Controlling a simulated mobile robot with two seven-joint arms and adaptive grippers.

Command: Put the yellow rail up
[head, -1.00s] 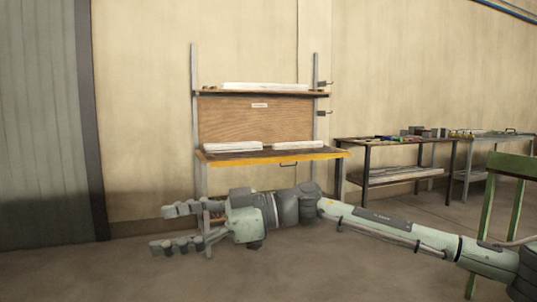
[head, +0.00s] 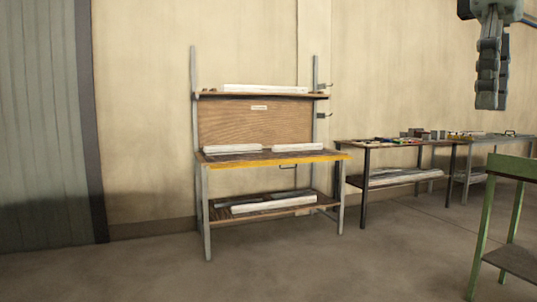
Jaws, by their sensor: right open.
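A yellow strip (head: 270,162), which looks like the yellow rail, runs along the front edge of the workbench top (head: 240,158). I cannot tell whether it is a separate part or the painted edge. It lies roughly level, with nothing in front of it. My right gripper (head: 494,102) hangs at the upper right with its fingers pointing down, open and empty, well to the right of the bench in the picture. My left gripper is out of view.
White bars (head: 297,148) lie on the bench top, and others rest on its upper shelf (head: 215,94) and lower shelf (head: 225,218). Hooks (head: 324,85) stick out from the right post. A cluttered table (head: 380,143) stands to the right. A green stand (head: 484,230) is nearer. The floor before the bench is clear.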

